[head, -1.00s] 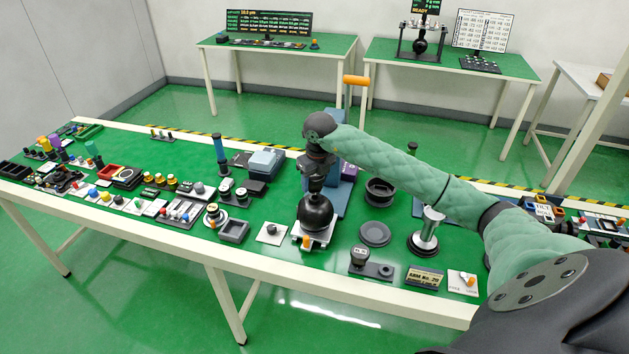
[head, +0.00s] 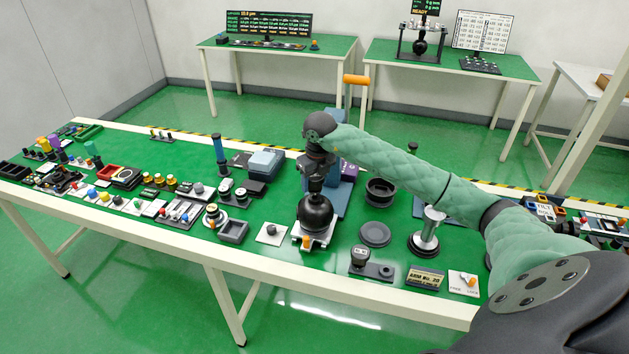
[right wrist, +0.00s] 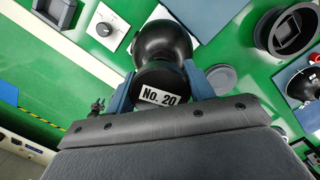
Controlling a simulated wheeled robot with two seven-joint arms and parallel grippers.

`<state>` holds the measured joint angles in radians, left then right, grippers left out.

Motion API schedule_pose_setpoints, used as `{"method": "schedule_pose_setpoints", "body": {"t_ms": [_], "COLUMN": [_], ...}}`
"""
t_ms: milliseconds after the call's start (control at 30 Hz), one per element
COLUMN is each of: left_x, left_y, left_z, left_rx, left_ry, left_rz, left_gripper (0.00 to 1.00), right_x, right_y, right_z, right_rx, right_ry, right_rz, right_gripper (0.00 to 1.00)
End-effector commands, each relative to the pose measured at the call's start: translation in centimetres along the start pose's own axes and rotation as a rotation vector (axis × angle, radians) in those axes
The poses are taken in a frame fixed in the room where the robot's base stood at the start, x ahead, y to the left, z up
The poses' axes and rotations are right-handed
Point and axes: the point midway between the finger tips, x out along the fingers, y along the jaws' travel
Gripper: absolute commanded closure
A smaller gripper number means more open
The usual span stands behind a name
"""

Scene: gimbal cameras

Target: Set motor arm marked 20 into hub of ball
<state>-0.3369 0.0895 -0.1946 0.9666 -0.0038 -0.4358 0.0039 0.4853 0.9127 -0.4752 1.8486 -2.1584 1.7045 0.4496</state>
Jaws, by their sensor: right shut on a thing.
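The black ball (head: 316,213) sits in a silver stand (head: 316,240) near the front of the green table. My right gripper (head: 314,188) is directly above the ball, pointing down. In the right wrist view its two blue fingers (right wrist: 160,88) are shut on the black motor arm (right wrist: 152,76), whose white label reads "No. 20". The ball (right wrist: 165,42) shows just beyond the motor arm there. The two appear to touch or nearly touch; the hub is hidden, so I cannot tell how deep the motor arm sits. My left gripper is not in view.
A black holder (head: 370,263) with one knob-like part and an empty-looking place stands right of the ball, by a sign reading "ARM No. 20" (head: 425,278). A dark disc (head: 375,233) and a silver post (head: 430,225) are nearby. Many small parts crowd the table's left side.

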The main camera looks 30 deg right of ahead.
Motion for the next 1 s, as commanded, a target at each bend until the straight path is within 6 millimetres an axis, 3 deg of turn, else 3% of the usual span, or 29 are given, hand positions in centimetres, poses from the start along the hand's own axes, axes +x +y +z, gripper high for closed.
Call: {"method": "schedule_pose_setpoints", "body": {"t_ms": [1000], "left_x": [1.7], "left_y": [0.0], "left_z": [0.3], "left_rx": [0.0], "left_ry": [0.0], "left_rz": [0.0], "left_gripper": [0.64], "right_x": [2.1], "right_y": [0.0], "right_z": [-0.2], "right_rx": [0.0], "right_ry": [0.0], "right_rz": [0.0], "right_gripper": [0.74]}}
